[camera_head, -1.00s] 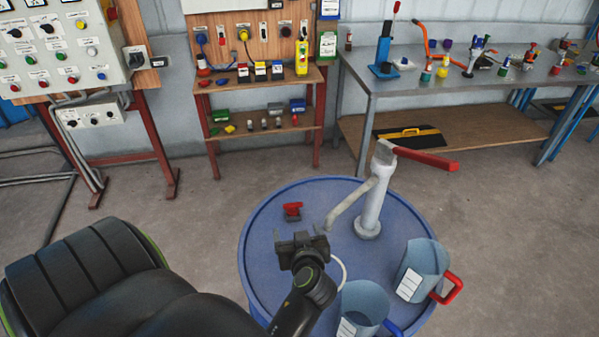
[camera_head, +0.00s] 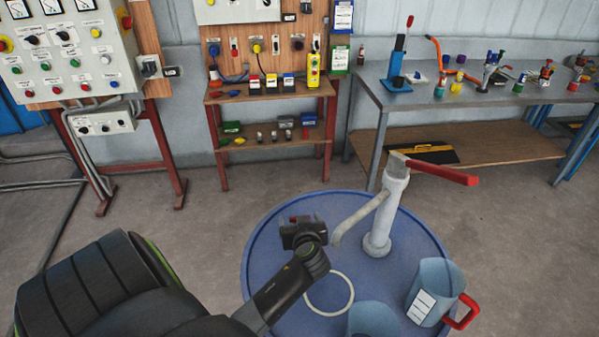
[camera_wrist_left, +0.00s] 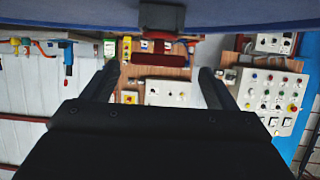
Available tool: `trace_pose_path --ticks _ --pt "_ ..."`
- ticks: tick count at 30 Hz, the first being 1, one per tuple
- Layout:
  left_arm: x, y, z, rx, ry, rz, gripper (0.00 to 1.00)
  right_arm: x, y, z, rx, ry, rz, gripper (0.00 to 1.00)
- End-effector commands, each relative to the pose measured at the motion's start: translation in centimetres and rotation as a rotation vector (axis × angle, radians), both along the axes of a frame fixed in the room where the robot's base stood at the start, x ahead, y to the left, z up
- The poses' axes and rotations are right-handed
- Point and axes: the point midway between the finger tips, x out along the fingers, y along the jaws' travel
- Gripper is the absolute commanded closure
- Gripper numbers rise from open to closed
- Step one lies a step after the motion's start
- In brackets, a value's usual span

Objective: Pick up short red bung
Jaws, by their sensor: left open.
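The short red bung (camera_head: 295,219) is on the blue drum's lid (camera_head: 262,262), left of the pump. My left gripper (camera_head: 301,221) is open, just on the near side of the bung. In the wrist view the open fingers (camera_wrist_left: 159,68) point towards the bung, with no visible contact. My right gripper is not in view.
A pale hand pump (camera_head: 378,225) with a red lever stands on the drum, its spout close to my left gripper. A pale ring (camera_head: 309,300) and two jugs, including a red-handled one (camera_head: 436,285), are nearer and right. A workbench (camera_head: 375,88) stands behind.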

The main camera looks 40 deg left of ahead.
Motion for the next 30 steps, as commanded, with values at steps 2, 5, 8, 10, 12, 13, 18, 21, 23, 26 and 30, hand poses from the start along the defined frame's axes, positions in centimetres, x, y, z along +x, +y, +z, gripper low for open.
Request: trace_pose_path --ticks 2,5,8,10,12,13,18,21,23,26,30 --pt "0.6 0.6 -0.8 0.003 0.0 -0.001 0.2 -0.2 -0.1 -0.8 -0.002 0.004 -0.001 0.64" --pt "1.6 1.6 -1.8 0.004 -0.001 -0.001 0.2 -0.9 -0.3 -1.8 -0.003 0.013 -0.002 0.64" --pt "2.3 2.5 -2.3 0.003 -0.001 -0.002 0.2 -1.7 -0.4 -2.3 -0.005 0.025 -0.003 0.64" --pt "2.7 3.0 -2.4 0.002 0.0 -0.003 0.2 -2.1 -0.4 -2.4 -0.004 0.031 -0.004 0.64" --pt "2.9 3.2 -2.5 0.001 -0.001 -0.002 0.2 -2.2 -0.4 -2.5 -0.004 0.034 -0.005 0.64" --pt "2.9 3.2 -2.5 0.0 0.0 -0.002 0.2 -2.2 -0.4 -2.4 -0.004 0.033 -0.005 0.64" --pt "2.9 3.2 -2.4 0.0 -0.001 -0.002 0.2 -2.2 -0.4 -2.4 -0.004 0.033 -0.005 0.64" --pt "2.8 3.2 -2.4 0.0 0.0 -0.002 0.32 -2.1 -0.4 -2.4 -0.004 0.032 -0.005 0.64" --pt "2.8 3.2 -2.4 0.0 0.0 -0.002 0.4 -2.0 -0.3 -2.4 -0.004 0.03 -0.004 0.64" --pt "2.8 3.2 -2.4 0.0 0.0 -0.002 0.53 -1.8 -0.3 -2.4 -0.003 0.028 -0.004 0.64" --pt "2.8 3.2 -2.4 0.0 0.0 -0.002 0.68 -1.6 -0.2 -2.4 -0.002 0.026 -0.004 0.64"
